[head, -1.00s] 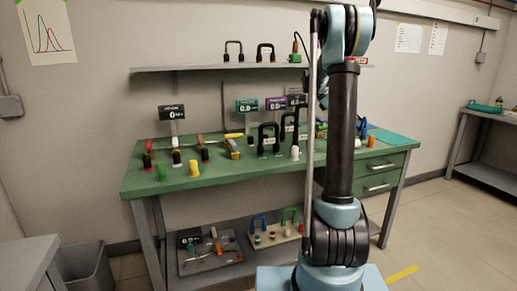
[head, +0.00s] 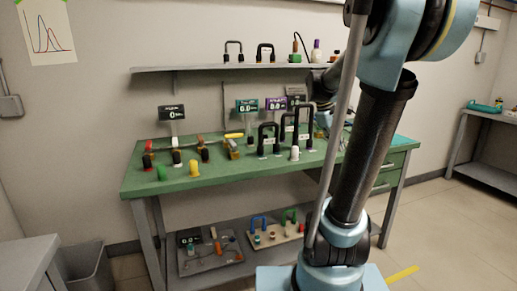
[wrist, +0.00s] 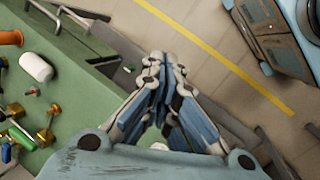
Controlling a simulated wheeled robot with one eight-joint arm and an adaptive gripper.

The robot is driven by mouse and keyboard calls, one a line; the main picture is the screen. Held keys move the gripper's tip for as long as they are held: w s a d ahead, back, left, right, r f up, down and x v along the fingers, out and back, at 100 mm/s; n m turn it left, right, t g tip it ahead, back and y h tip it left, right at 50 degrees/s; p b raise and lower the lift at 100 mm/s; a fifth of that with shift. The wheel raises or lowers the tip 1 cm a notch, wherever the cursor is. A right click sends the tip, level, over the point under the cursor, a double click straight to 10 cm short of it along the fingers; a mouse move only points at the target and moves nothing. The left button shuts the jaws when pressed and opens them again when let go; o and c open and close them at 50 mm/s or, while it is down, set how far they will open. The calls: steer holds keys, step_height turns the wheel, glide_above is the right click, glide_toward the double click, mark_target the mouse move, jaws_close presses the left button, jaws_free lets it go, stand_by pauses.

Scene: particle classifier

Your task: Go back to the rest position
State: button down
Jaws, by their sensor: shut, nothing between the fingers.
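My gripper (wrist: 166,62) shows in the wrist view with its fingers together and nothing between them. It hangs over the front edge of the green workbench (wrist: 78,85), with the floor beyond. In the head view my arm stands in front of the right part of the workbench (head: 250,172), and it leans to the right. It hides part of the bench's right end, and the gripper's fingers cannot be made out there.
Black arches (head: 268,138), a white cylinder (head: 295,153), a yellow cup (head: 194,168) and a green cup (head: 161,173) stand on the bench. A shelf (head: 200,69) hangs above. The floor at right, around the yellow stripe (head: 402,273), is clear.

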steer(key=s+a+f+m+t+y, duration=0.1)
steer(key=s+a+f+m+y, duration=0.1)
steer(key=s+a+f, duration=0.3)
steer(key=s+a+f+m+y, duration=0.2)
steer(key=s+a+f+m, duration=0.3)
steer(key=s+f, duration=0.6)
steer(key=s, duration=0.4)
steer(key=shift+s+a+t, duration=0.2)
steer(key=shift+t, duration=0.2)
